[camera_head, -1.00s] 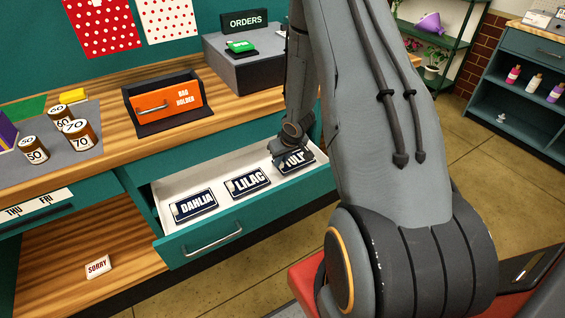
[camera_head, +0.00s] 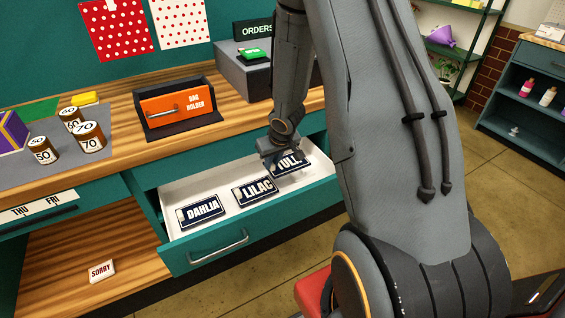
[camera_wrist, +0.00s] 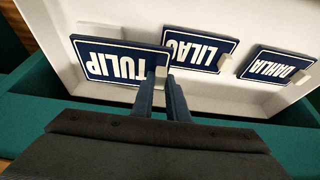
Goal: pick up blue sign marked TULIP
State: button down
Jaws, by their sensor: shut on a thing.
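The blue TULIP sign (camera_head: 292,165) is at the right end of the open drawer, partly hidden by my gripper (camera_head: 280,150). In the wrist view the sign (camera_wrist: 112,62) shows upside down, with white letters and a pale tab at its right side. My gripper (camera_wrist: 162,82) is shut on the sign at that tab. The sign looks larger and nearer to the wrist camera than its neighbours. How far it is above the drawer floor I cannot tell.
The LILAC sign (camera_head: 255,191) and DAHLIA sign (camera_head: 202,211) lie in the white-lined drawer (camera_head: 178,193); LILAC (camera_wrist: 200,48) is close beside TULIP. The drawer's teal front (camera_head: 250,236) and the wooden counter (camera_head: 110,127) border it.

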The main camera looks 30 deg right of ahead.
jog(key=a+b, duration=0.6)
jog(key=a, duration=0.5)
